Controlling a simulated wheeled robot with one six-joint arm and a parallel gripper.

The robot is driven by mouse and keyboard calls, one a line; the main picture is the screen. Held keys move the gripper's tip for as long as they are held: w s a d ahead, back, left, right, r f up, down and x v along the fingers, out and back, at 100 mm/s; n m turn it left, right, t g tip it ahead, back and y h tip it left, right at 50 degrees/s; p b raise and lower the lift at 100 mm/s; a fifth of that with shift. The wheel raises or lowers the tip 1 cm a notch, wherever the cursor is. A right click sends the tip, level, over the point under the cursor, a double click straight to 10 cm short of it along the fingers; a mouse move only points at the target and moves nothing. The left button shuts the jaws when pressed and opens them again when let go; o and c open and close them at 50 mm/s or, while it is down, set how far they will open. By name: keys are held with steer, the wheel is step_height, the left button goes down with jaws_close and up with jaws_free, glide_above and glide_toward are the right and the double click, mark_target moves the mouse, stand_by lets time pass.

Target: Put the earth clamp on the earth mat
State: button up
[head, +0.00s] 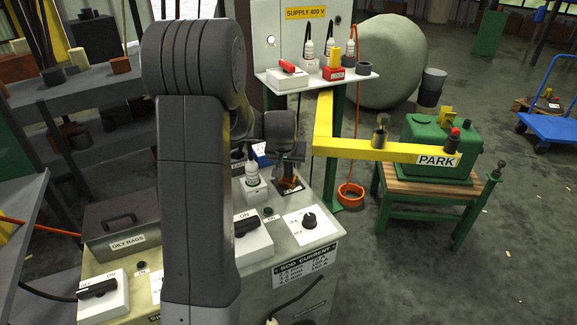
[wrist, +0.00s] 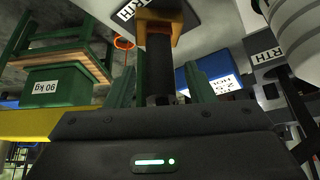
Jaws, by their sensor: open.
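The earth clamp, with orange-brown jaws (wrist: 168,22) and a dark upright stem (wrist: 158,62), is at the top centre of the wrist view. In the head view its orange-brown part (head: 289,182) shows small below my gripper (head: 289,158). The clamp is at a dark plate with a partly hidden label ending in "RTH" (wrist: 128,10), which appears to be the earth mat. I cannot tell exactly how they touch. My gripper (wrist: 160,85) is open, with its two greenish fingers on either side of the stem. My arm hides part of the bench in the head view.
Knob boxes (head: 310,222) and ON switches (head: 252,238) are nearer. A yellow PARK arm (head: 385,150) reaches right towards a green box (head: 440,145) on a stand. A shelf (head: 355,78) rises behind.

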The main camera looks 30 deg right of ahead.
steer(key=v, duration=0.9)
